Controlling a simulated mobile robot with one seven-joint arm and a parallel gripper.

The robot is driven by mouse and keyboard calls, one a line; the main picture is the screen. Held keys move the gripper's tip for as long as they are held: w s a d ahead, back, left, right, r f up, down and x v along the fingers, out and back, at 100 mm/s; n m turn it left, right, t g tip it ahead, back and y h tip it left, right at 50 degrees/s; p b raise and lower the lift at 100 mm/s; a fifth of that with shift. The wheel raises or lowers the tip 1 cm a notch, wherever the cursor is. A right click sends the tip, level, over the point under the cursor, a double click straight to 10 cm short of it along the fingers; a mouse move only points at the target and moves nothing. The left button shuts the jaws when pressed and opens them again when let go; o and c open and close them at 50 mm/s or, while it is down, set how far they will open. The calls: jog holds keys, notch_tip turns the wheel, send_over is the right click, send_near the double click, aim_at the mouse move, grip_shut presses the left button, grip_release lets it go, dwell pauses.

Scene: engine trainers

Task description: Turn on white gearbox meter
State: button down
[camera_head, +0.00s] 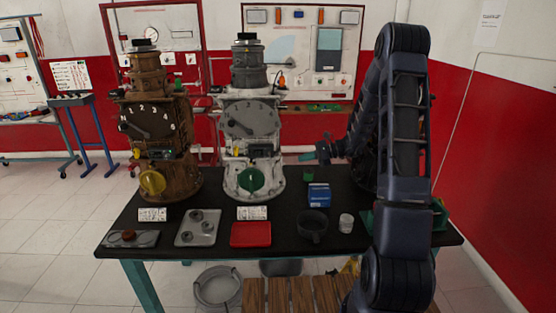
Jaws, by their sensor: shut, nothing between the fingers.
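The white gearbox (247,100) stands upright on the dark table. Its grey round face (251,118) bears a pointer, and a small dark box (262,151) sits just below the face. A green knob (251,180) is low on its front. It is too small to tell whether any meter on it is on. My gripper (308,156) points left, to the right of the white gearbox and apart from it, at about the height of the small dark box. It looks shut and empty. My forearm hides what is behind it.
A brown gearbox (153,110) with a yellow knob (152,182) stands close on the left.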

aim_at(270, 155)
jog(key=shift+a, duration=0.1)
jog(key=a, duration=1.1)
jog(key=shift+a, duration=0.25)
